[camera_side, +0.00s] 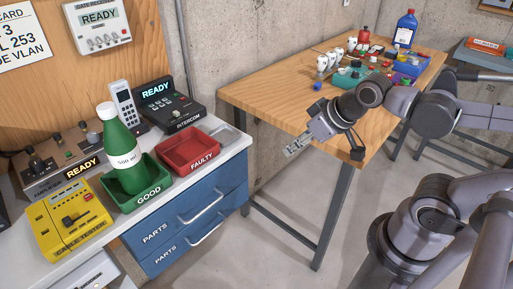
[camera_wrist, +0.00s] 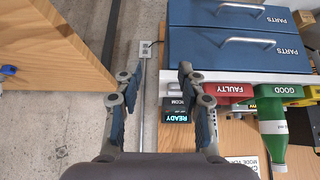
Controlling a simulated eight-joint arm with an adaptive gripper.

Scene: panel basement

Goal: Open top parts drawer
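The top parts drawer (camera_side: 182,209) is the upper of two blue drawers marked PARTS under the counter, with a pale bar handle (camera_side: 201,208). It looks closed. In the wrist view, which is turned upside down, the top drawer (camera_wrist: 205,48) and its handle (camera_wrist: 248,42) lie at the upper right. My gripper (camera_side: 291,150) is apart from the drawers, to their right and near the wooden table's front. In the wrist view my gripper (camera_wrist: 155,74) is open, with nothing between its fingers.
The lower parts drawer (camera_side: 157,263) sits below with its own handle. The counter (camera_side: 232,151) holds a green GOOD bin (camera_side: 150,196) with a bottle, a red FAULTY bin (camera_side: 188,164) and an intercom. The wooden table (camera_side: 262,93) stands to the right; floor is clear between.

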